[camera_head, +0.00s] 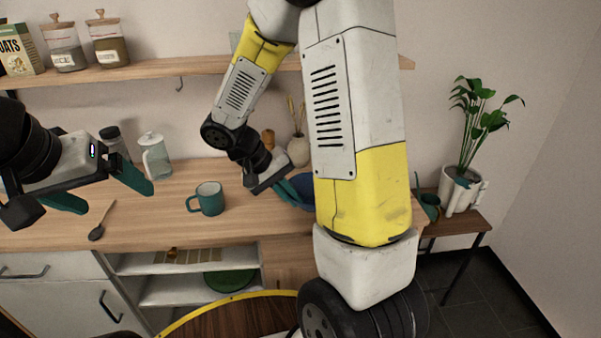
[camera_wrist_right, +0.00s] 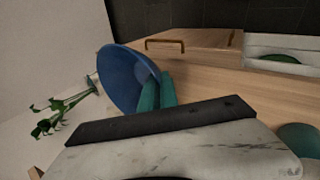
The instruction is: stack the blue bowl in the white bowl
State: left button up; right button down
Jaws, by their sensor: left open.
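The blue bowl (camera_wrist_right: 122,75) shows in the right wrist view with its inside facing the camera. In the head view, part of the blue bowl (camera_head: 303,190) shows at the counter, mostly hidden by my right arm. My right gripper (camera_head: 291,191) has its teal fingers at the bowl's rim; in the wrist view the fingers (camera_wrist_right: 158,88) are close together with the rim between them. I cannot tell whether the bowl is lifted. I see no clear white bowl; a pale sliver shows at the bottom of the head view. My left gripper (camera_head: 102,192) is open and empty at the left.
A potted plant (camera_head: 460,190) is at the right. A shelf (camera_head: 150,74) runs above.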

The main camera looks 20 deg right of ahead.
jog(key=w+d+f, duration=0.2)
jog(key=w+d, duration=0.1)
jog(key=w, duration=0.2)
jog(key=w+d+f, duration=0.2)
jog(key=w+d, duration=0.1)
jog(key=w, duration=0.3)
jog(key=shift+w+d+f, duration=0.3)
jog(key=shift+f, duration=0.05)
jog(key=shift+f, duration=0.35)
jog(key=shift+f, duration=0.15)
jog(key=c, duration=1.6)
grip_release()
